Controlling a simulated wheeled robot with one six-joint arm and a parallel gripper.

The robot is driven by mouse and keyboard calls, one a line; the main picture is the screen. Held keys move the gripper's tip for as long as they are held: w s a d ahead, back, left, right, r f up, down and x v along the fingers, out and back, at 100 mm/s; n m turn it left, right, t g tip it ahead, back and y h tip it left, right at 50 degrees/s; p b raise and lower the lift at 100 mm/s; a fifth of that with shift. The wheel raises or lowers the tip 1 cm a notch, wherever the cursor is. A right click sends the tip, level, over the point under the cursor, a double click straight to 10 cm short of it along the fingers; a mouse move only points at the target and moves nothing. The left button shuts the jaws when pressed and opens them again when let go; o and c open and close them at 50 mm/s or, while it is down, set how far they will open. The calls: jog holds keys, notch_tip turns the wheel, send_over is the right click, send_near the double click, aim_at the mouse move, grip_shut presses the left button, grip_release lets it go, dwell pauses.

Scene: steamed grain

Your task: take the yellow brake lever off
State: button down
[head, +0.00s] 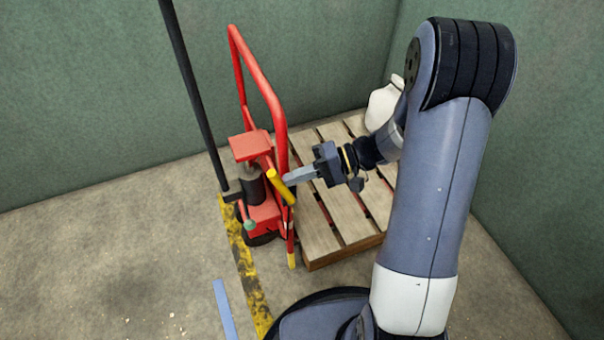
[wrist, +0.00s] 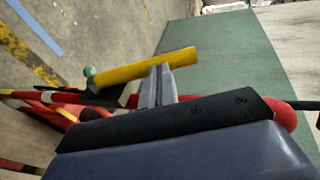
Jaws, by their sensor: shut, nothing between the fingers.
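The yellow brake lever (head: 280,186) is a short yellow bar on the red wheeled machine (head: 262,214), tilted down to the right in the head view. In the wrist view the lever (wrist: 150,68) lies across the picture just beyond my fingertips. My gripper (head: 289,181) reaches in from the right, with its tips at the lever. My gripper also shows in the wrist view (wrist: 160,72), with its fingers together and nothing between them. The tips appear to touch or nearly touch the lever; I cannot tell which.
A red tubular handle (head: 262,85) rises behind the lever, and a black pole (head: 190,90) stands to its left. A wooden pallet (head: 328,212) lies to the right, with a white jug (head: 381,106) at its back. Green walls (head: 90,90) enclose the corner.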

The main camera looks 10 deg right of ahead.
aim_at(280, 182)
dwell(0.3)
jog(key=shift+s+a+r+h, duration=0.1)
jog(key=shift+s+a+h, duration=0.05)
jog(key=shift+a+h, duration=0.4)
jog(key=shift+s+a+h, duration=0.15)
jog(key=shift+a+h, duration=0.25)
jog(key=shift+h, duration=0.15)
jog(key=shift+s+a+f+n+t+h, duration=0.1)
jog(key=shift+s+a+n+t+h, duration=0.05)
jog(key=shift+a+h, duration=0.45)
jog(key=shift+s+a+f+n+t+h, duration=0.1)
jog(key=shift+s+a+n+t+h, duration=0.05)
jog(key=shift+a+h, duration=0.4)
jog(key=shift+s+a+f+t+h, duration=0.25)
jog(key=shift+a+f+h, duration=0.3)
jog(key=shift+a+h, duration=0.2)
jog(key=shift+s+a+f+t+h, duration=0.2)
jog(key=shift+a+f+h, duration=0.3)
jog(key=shift+a+h, duration=0.2)
jog(key=shift+a+b, duration=0.1)
jog(key=shift+b, duration=0.2)
